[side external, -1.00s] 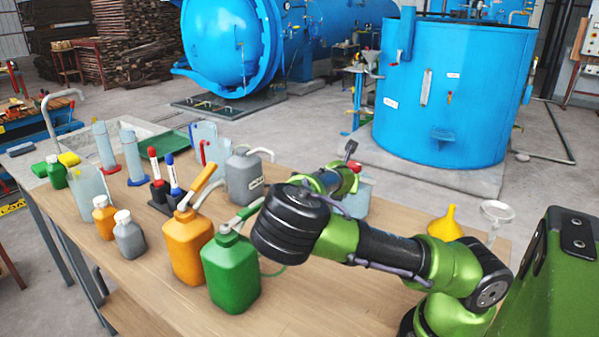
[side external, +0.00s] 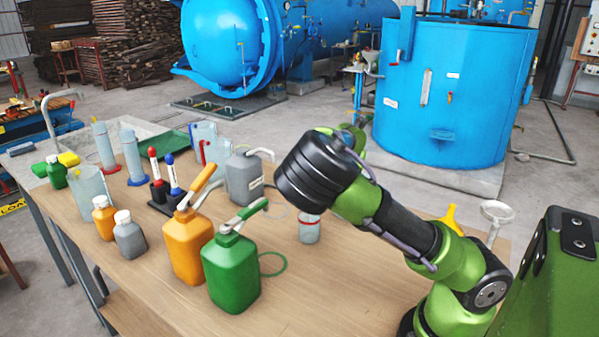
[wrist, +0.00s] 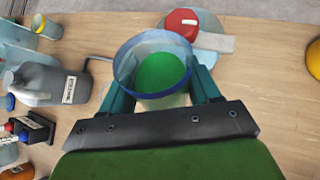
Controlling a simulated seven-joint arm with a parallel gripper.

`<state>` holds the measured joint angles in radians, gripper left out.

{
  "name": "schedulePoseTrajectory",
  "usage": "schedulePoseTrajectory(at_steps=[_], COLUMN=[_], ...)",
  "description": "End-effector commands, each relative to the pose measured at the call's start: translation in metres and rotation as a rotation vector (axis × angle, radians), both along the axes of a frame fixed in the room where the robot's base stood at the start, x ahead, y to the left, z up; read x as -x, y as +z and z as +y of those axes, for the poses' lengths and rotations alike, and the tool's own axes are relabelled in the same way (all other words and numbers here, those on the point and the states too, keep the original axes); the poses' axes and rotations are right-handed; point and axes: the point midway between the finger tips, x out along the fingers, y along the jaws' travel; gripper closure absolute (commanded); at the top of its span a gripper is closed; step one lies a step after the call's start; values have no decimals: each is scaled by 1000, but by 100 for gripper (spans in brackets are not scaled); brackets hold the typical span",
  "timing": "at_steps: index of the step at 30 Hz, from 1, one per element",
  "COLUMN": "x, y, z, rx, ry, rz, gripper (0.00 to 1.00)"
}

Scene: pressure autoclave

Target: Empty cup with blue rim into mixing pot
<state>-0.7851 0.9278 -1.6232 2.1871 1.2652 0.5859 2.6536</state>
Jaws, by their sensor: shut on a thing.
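A clear cup with a blue rim (wrist: 125,62) is between the fingers of my gripper (wrist: 161,88) in the wrist view. My gripper is shut on it. Green contents (wrist: 163,72) show inside the cup. Just beyond the cup is a rounded pale vessel (wrist: 216,27) with a red top or contents (wrist: 182,22); I cannot tell if it is the mixing pot. In the side view, my arm hides the gripper and the held cup. A clear jar with a red rim (side external: 309,231) stands on the table below my wrist.
A grey jug (side external: 244,176), an orange can (side external: 187,247) and a green can (side external: 231,272) stand left of my arm. A marker holder (side external: 168,196) is farther left. A yellow funnel (side external: 452,220) is at the right.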

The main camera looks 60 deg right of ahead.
Motion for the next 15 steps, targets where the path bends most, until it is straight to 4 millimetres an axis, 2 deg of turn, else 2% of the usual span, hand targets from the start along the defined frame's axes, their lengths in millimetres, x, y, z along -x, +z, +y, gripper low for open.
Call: schedulePoseTrajectory(at_steps=[5,10,15], x=[2,2,2], y=[9,0,-4], z=[-3,-1,-1], rx=[-55,-168,-397], ry=[-5,-6,-8], rz=[2,0,-5], gripper=[76,76,76])
